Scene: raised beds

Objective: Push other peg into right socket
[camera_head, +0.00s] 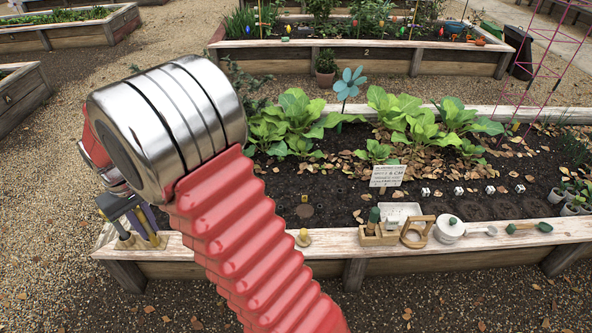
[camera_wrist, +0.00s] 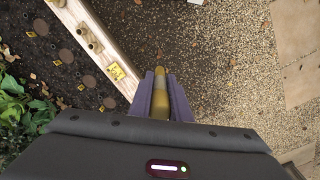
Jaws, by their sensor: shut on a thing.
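My gripper (camera_wrist: 160,86) has purple fingers closed around an olive-yellow peg (camera_wrist: 160,104) in the wrist view. The peg's tip shows between the fingertips, with gravel behind it. In the head view my gripper (camera_head: 140,222) is low at the left, by the left end of the bed's wooden rim, partly hidden by my arm. A small wooden piece (camera_wrist: 89,38) with two round parts sits on the rim, up and left of the peg in the wrist view. I cannot tell whether these are sockets or a seated peg. The held peg appears apart from it.
The bed's wooden rim (camera_wrist: 112,52) carries a yellow label (camera_wrist: 116,72). Leafy plants (camera_head: 300,122) grow behind.

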